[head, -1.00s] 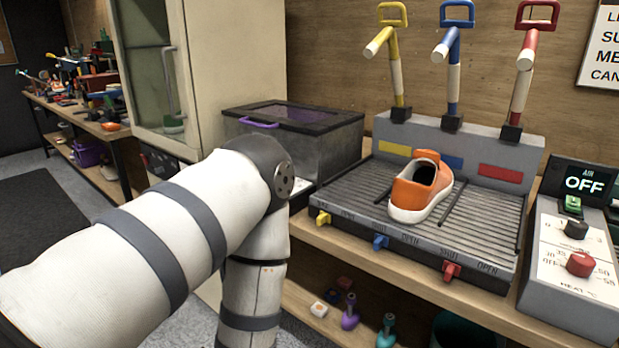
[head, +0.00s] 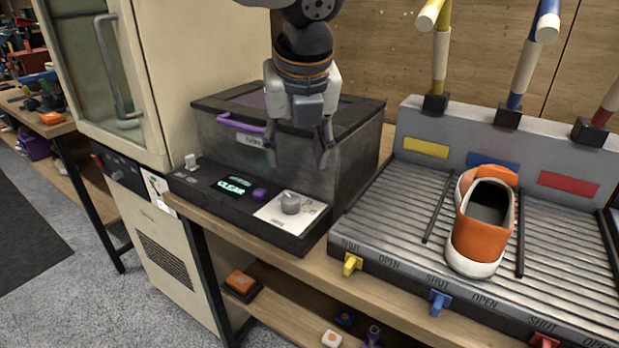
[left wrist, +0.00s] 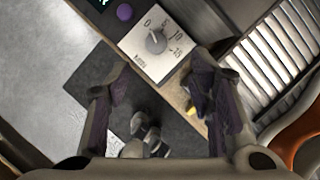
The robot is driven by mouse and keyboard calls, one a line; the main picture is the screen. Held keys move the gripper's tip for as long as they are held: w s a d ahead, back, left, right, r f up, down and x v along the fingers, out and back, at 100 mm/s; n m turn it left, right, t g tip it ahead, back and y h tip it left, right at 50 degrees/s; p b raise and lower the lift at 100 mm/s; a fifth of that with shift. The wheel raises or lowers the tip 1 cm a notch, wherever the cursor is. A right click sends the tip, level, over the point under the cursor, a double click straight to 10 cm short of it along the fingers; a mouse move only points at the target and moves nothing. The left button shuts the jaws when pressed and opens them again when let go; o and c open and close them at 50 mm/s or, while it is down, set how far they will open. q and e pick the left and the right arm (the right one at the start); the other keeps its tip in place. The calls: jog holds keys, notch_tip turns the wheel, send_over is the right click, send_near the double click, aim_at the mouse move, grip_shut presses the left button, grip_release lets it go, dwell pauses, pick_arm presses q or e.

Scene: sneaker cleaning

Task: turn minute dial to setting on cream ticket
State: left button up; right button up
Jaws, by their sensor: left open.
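The minute dial (head: 290,203) is a grey knob on a pale plate at the right end of a dark control panel. In the left wrist view, the dial (left wrist: 156,41) has marks from 0 to 15; its pointer seems near the 0 end, but I cannot read it surely. My left gripper (head: 298,152) is open and empty, pointing down above and behind the dial, apart from it. In the left wrist view, its fingers (left wrist: 152,85) spread below the dial in the picture. A pale tag (head: 158,190) hangs on the cabinet front; its writing is too small to read.
The panel (head: 215,203) has a lit "CLEAR" display and a purple button (head: 260,194). A lidded grey box (head: 215,150) with a purple handle stands behind. An orange sneaker (head: 482,235) sits on the ribbed tray (head: 390,215) at right. A cabinet stands left.

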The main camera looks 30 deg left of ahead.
aim_at(291, 198)
pick_arm(q)
jog(key=x, duration=1.1)
jog(key=shift+s+a+f, duration=0.25)
jog(key=shift+f, duration=0.2)
jog(key=shift+c, duration=0.6)
jog(key=c, duration=1)
